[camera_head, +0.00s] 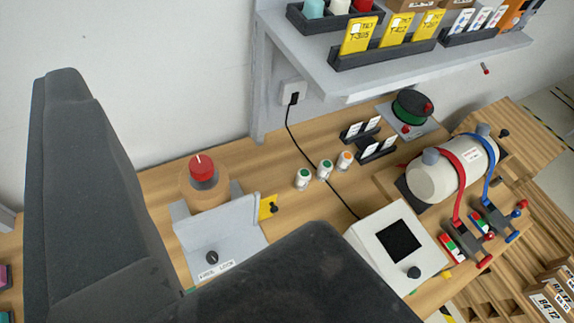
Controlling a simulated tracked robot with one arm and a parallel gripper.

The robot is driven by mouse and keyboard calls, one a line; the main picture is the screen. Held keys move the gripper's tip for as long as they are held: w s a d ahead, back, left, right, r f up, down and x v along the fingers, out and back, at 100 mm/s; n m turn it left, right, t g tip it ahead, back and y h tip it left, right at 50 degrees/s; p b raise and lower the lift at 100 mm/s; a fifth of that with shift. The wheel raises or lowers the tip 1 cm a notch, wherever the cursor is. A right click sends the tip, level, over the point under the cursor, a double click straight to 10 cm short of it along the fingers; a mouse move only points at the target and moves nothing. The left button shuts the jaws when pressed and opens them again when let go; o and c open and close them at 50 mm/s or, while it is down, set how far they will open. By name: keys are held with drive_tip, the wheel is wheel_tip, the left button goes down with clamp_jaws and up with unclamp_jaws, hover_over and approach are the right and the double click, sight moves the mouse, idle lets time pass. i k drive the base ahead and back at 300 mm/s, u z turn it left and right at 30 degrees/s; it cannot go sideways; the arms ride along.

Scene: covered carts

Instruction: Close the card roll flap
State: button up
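My gripper (188,155) fills the left and lower front of the view as two large dark grey fingers. A light grey flap-like panel (220,228) stands tilted up on a grey unit on the bench, beyond and between the fingers. A tan roll (190,184) with a red cap (203,172) stands behind the panel. I cannot tell for certain that this is the card roll flap. The near finger hides part of the unit's front edge.
A white box (370,235) with a dark screen stands to the right. A strapped white cylinder (430,183) and a green-black reel (411,106) are farther right. Several small jars (325,169) stand mid-bench. A grey shelf (375,75) overhangs the back. A black cable crosses the bench.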

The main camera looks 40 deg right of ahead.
sight(267, 207)
drive_tip(key=u, duration=0.15)
drive_tip(key=k, duration=1.35)
drive_tip(key=z, duration=0.95)
drive_tip(key=i, duration=1)
drive_tip(key=u, duration=0.05)
